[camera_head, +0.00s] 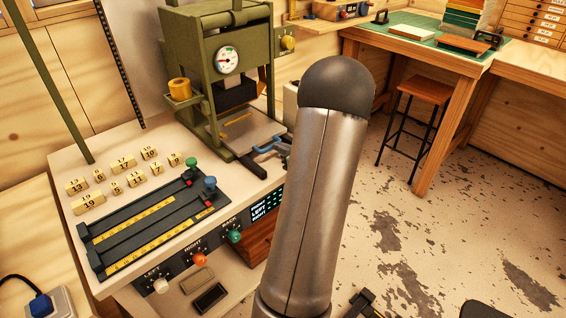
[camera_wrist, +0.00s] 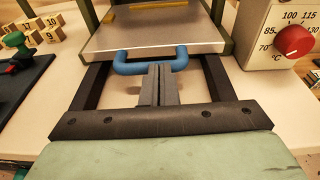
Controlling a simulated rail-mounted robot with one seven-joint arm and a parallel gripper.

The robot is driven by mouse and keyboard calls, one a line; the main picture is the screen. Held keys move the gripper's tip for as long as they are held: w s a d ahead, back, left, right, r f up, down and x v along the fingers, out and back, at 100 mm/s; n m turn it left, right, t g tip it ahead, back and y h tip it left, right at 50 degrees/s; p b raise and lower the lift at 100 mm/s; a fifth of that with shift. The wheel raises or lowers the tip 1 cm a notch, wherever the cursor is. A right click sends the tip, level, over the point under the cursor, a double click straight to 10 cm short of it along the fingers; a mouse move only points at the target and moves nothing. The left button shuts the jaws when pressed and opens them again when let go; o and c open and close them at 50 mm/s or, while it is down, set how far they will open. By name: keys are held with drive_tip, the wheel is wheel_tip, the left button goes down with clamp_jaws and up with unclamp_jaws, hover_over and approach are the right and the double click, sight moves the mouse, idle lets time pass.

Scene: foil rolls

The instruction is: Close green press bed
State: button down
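The green press (camera_head: 222,45) stands on the bench at the upper left in the head view. Its metal bed (camera_head: 250,130) sticks out in front of the frame on dark rails. In the wrist view the bed (camera_wrist: 155,38) fills the top middle, with a yellow strip on it. A blue U-shaped handle (camera_wrist: 127,67) is on its front edge, and the handle also shows in the head view (camera_head: 268,143). My gripper (camera_wrist: 158,70) has its two grey fingers together, their tips overlapping the handle bar. I cannot tell whether they touch it. My arm hides the gripper in the head view.
A heater box with a red knob (camera_wrist: 293,42) stands close on the right. Several numbered blocks (camera_head: 123,164) and a slider panel (camera_head: 150,225) with a green knob (camera_head: 191,165) lie left of the bed. A stool (camera_head: 424,90) stands on open floor further right.

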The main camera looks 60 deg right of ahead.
sight(263, 136)
drive_tip(key=x, duration=0.4)
drive_tip(key=r+b+x, duration=0.1)
drive_tip(key=x, duration=0.1)
drive_tip(key=shift+d, duration=0.1)
drive_tip(key=shift+w+r, duration=0.3)
drive_tip(key=shift+w, duration=0.1)
drive_tip(key=shift+r, duration=0.1)
drive_tip(key=v, duration=1.4)
drive_tip(key=shift+s+f, duration=0.3)
drive_tip(key=shift+s, duration=0.05)
drive_tip(key=shift+w, duration=0.1)
